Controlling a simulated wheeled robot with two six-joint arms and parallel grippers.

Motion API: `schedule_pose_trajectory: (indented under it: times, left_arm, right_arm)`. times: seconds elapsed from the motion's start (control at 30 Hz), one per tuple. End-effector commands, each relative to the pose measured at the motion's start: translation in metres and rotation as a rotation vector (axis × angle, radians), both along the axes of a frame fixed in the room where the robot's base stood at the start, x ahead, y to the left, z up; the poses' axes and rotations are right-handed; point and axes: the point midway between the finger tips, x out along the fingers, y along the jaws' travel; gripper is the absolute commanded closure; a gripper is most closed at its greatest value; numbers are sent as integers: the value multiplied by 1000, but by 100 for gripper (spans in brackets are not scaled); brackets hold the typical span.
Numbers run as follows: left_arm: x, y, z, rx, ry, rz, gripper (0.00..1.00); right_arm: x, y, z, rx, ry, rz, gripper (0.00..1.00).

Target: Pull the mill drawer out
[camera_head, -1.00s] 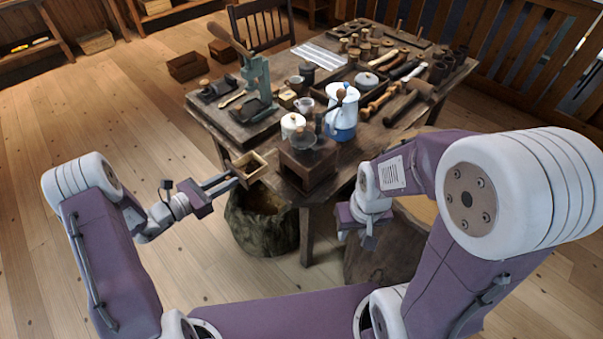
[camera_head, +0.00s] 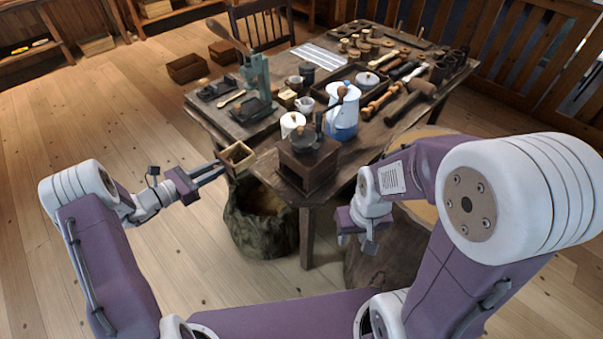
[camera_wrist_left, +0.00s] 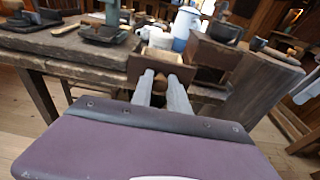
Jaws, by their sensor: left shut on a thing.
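The wooden coffee mill (camera_head: 308,165) stands on the near corner of the table, its crank upright. Its small open-topped drawer (camera_head: 237,155) is left of the mill body, with a visible gap between them. My left gripper (camera_head: 222,168) is shut at the drawer's front and holds it level. In the left wrist view the fingers (camera_wrist_left: 161,78) meet the dark drawer front (camera_wrist_left: 140,68), with the mill (camera_wrist_left: 212,52) behind to the right; the fingers partly hide the grip.
A blue and white jug (camera_head: 343,112) and a white lidded pot (camera_head: 292,124) stand close behind the mill. A green press (camera_head: 256,85) is at the table's left. A sack (camera_head: 260,220) stands on the floor below. Open floor lies to the left.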

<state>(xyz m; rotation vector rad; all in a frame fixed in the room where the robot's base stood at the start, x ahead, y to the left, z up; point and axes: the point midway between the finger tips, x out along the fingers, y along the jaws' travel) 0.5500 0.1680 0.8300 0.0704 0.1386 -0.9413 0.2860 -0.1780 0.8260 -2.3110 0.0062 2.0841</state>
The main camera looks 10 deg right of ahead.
Motion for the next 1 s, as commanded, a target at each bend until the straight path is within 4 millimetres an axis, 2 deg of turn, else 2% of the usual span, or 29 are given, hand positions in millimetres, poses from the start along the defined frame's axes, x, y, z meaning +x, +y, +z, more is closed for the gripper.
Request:
schedule_pose_trajectory:
  times: [0.37,1.0]
  left_arm:
    - [2,0,0,0,0,0,100]
    - [25,-32,-4,0,0,-1,100]
  right_arm:
    - [0,0,-1,0,0,0,64]
    - [0,0,-10,0,0,0,64]
